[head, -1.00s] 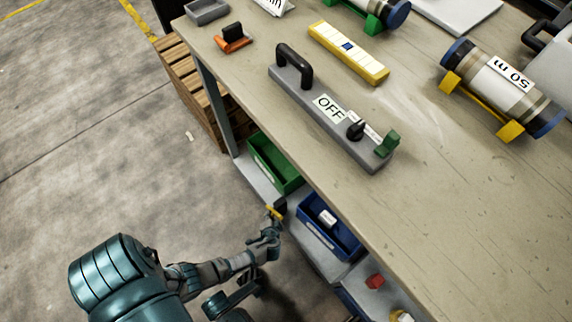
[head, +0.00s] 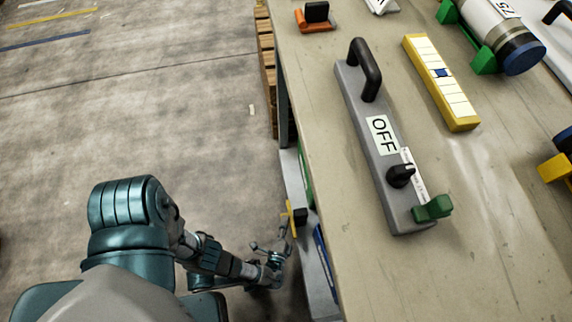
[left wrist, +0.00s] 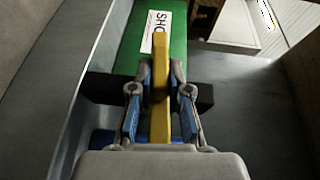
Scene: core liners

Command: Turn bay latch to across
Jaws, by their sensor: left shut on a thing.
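The bay latch is a yellow bar (head: 290,216) on a black block (head: 301,217), low beside the bench's left edge. In the left wrist view the yellow bar (left wrist: 160,70) runs up the picture, in front of the black block (left wrist: 205,97). My left gripper (left wrist: 160,112) has its two blue-padded fingers on either side of the bar and is shut on it. In the head view my left gripper (head: 284,245) is small, just below the bar, so finger contact is hard to see there. My right gripper is not in view.
A green bin (left wrist: 125,55) with a partly hidden label lies beyond the latch. The bench top (head: 330,200) overhangs the shelf (head: 300,190). On it are a grey panel (head: 372,150) marked OFF and a yellow block (head: 440,80). Open floor (head: 150,110) lies left.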

